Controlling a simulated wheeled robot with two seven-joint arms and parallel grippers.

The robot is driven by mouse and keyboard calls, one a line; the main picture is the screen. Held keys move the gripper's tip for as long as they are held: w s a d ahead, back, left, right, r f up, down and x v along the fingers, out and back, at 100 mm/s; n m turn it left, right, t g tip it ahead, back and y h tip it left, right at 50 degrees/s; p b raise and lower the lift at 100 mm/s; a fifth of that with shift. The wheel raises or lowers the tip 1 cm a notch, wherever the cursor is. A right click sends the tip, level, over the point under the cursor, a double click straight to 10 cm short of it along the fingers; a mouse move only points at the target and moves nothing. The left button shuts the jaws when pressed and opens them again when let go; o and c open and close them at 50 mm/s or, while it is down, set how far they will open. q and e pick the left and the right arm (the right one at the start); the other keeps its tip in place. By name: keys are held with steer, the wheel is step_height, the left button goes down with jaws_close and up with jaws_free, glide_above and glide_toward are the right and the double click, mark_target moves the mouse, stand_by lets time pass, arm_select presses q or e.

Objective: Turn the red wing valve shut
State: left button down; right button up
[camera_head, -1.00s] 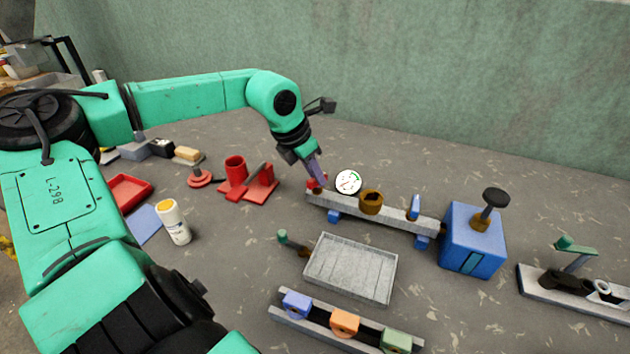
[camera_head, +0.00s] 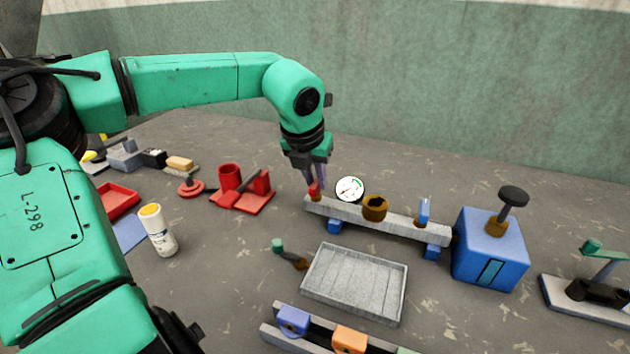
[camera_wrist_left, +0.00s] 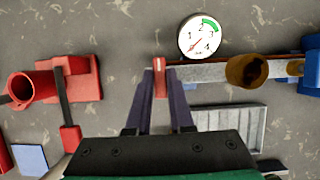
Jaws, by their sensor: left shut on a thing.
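The red wing valve (camera_head: 316,190) stands at the left end of a grey rail (camera_head: 352,211) carried on blue feet. In the left wrist view the valve's red wing (camera_wrist_left: 159,78) lies between my finger ends, in line with them. My left gripper (camera_head: 315,180) points down over the valve and is shut on the wing; it also shows in the left wrist view (camera_wrist_left: 160,86). The fingers partly hide the valve. A white dial gauge (camera_head: 350,189) stands just right of it; its red needle points to the lower left. My right gripper is out of view.
A brass cup-like fitting (camera_head: 374,208) and a small blue lever (camera_head: 423,211) sit further along the rail. A blue box (camera_head: 490,250) stands to the right. A grey tray (camera_head: 354,283) lies in front. A red stand (camera_head: 243,195) is to the left.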

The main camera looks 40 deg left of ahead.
arm_select(q)
steer(key=c, duration=0.8)
jaws_free()
steer(key=shift+r, duration=0.15)
steer(key=v, duration=1.4)
steer(key=shift+r, duration=0.25)
